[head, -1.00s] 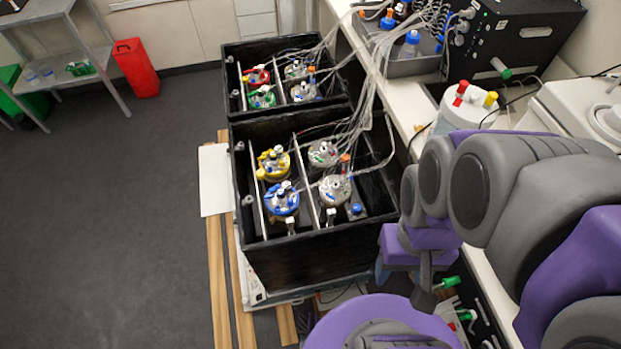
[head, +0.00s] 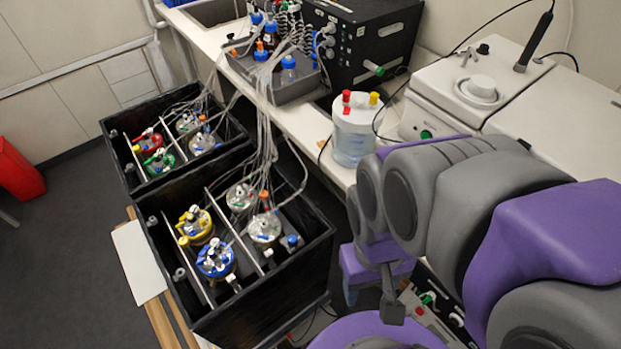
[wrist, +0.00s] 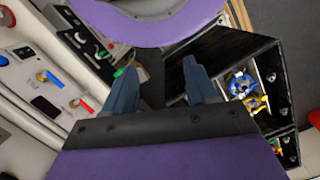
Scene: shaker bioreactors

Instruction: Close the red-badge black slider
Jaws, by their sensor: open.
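Two open-topped black boxes stand on the floor side in the head view. The nearer box (head: 262,315) holds vessels with yellow and blue tops; the farther box (head: 120,165) holds vessels with red and green tops. I cannot make out a red badge, or which part is the black slider. My gripper (wrist: 158,66) is open and empty in the wrist view, its two blue-grey fingers apart. A black box wall (wrist: 228,58) appears just right of the fingers. In the head view my arm hides much of the space right of the nearer box.
A white bench (head: 306,125) runs behind the boxes, with a clear container (head: 353,142) and a black control unit (head: 365,35). Tubes (head: 266,120) hang into the boxes. A white panel with coloured handles (wrist: 40,85) lies left in the wrist view.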

